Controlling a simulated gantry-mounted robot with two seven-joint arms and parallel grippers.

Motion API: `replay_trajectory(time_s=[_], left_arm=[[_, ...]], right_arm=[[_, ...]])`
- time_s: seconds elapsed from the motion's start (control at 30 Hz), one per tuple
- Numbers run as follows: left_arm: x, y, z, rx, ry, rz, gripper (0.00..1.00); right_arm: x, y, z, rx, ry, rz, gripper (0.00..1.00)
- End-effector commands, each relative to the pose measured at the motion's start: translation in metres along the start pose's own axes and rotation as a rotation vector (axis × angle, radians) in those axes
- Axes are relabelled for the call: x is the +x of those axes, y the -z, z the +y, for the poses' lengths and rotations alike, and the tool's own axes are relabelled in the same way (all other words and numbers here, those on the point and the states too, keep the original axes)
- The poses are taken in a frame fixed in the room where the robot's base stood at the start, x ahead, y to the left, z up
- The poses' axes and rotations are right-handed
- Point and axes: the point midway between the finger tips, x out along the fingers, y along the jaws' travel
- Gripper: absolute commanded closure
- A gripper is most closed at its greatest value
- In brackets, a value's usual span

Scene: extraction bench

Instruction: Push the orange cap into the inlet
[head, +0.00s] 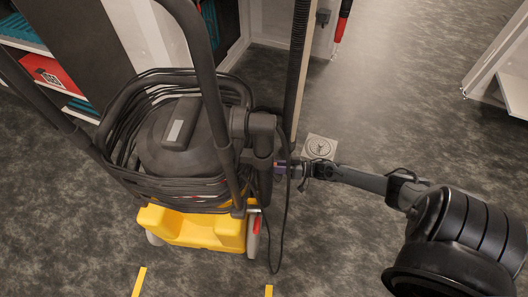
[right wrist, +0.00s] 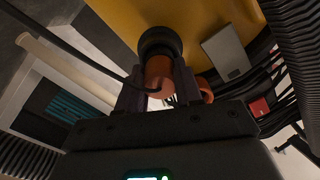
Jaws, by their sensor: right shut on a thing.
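The orange cap (right wrist: 158,72) sits between the two fingers of my right gripper (right wrist: 159,86) in the right wrist view. My right gripper is shut on it. The black round inlet (right wrist: 160,38) is on the yellow wall directly beyond the cap. The cap's far end lines up with the inlet's dark ring and meets it in the picture; I cannot tell how deep it sits. In the head view, my right gripper (head: 283,168) is at the right side of the black and yellow machine (head: 180,135). The cap and inlet are hidden there. My left gripper is not in view.
A black cable (head: 287,215) hangs down beside the machine near my right gripper, and a dark cable crosses to the cap in the wrist view. A smaller orange part (right wrist: 205,91) is right of the cap. Shelves (head: 50,75) stand at the left. The floor at front right is clear.

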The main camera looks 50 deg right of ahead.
Motion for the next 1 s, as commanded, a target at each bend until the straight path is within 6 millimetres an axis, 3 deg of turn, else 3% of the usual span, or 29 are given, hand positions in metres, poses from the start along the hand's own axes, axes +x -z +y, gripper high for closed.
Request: replay_trajectory(time_s=[0.53,0.57,0.7,0.73,1.0], left_arm=[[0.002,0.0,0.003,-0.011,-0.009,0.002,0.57],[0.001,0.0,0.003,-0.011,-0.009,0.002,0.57],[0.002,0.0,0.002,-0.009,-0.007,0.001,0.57],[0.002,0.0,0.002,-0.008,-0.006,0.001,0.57],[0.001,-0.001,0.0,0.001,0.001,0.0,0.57]], right_arm=[[0.014,0.0,0.0,0.0,0.001,0.001,1.0],[0.013,0.0,0.0,0.0,0.001,0.0,0.61],[0.013,0.0,0.0,0.0,0.001,0.0,0.39],[0.013,0.0,0.0,0.0,0.001,0.0,0.35],[0.013,0.0,0.0,0.001,0.0,0.0,0.35]])
